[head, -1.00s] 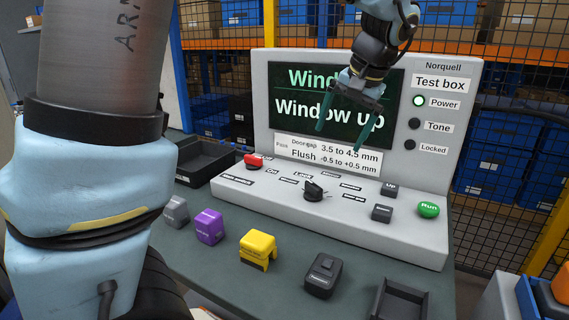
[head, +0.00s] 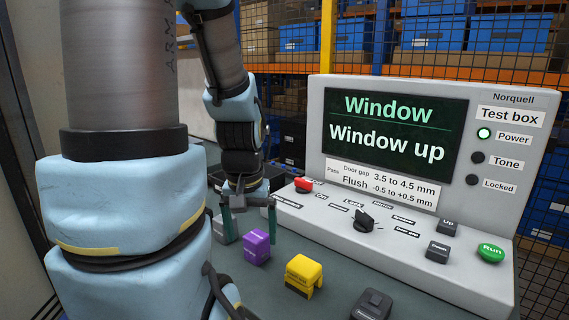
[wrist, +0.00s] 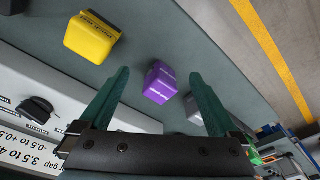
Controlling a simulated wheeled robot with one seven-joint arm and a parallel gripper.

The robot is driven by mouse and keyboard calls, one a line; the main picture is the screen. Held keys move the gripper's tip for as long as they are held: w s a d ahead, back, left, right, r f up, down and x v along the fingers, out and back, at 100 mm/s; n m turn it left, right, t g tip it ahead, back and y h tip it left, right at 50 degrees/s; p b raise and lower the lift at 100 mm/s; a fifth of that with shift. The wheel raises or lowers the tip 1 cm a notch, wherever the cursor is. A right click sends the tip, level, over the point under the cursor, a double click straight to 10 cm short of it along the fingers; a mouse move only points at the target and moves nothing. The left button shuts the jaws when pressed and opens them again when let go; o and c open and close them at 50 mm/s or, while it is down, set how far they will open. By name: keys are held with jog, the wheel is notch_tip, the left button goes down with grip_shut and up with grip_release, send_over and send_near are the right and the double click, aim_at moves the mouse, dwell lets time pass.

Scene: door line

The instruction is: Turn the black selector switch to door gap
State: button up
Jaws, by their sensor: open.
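The black selector switch (head: 363,221) sits on the sloped panel of the test box (head: 316,120), with small labels around it that are mostly too small to read. It also shows at the left in the wrist view (wrist: 36,108). The screen (head: 395,132) reads "Window" and "Window up". My gripper (head: 247,220) is open and empty, left of the panel and pointing down near the purple block (head: 256,247). In the wrist view the purple block (wrist: 160,82) lies between the green fingers, apart from them.
On the bench stand a yellow block (head: 303,275), a grey block (head: 224,229) and a dark block (head: 372,304). The panel carries a red button (head: 304,185), Up (head: 448,227) and Down (head: 438,252) keys and a green Run button (head: 491,253). A wire fence stands behind.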

jog(key=shift+s+a+f, duration=0.1)
jog(key=shift+s+a, duration=0.05)
jog(key=shift+a, duration=0.05)
jog(key=shift+c, duration=0.7)
jog(key=shift+d, duration=0.1)
jog(key=shift+c, duration=0.7)
jog(key=w+d+r, duration=0.1)
jog(key=w+d, duration=0.1)
jog(key=d, duration=0.1)
jog(key=w+d+r+n, duration=0.1)
jog(key=w+d, duration=0.2)
jog(key=d, duration=0.1)
jog(key=w+d+r+n+b, duration=0.1)
jog(key=w+d, duration=0.2)
jog(key=shift+w+d+r+g, duration=0.1)
jog(key=shift+w+d+g, duration=0.15)
jog(key=shift+g, duration=0.15)
jog(key=c, duration=0.3)
notch_tip(320, 180, up, 5)
jog(key=n+b, duration=0.1)
jog(key=n, duration=0.2)
send_over(365, 214)
jog(key=shift+g, duration=0.4)
notch_tip(365, 214, down, 11)
jog(key=shift+r+p, duration=0.2)
jog(key=shift+p, duration=0.5)
jog(key=shift+c, duration=0.4)
grip_shut()
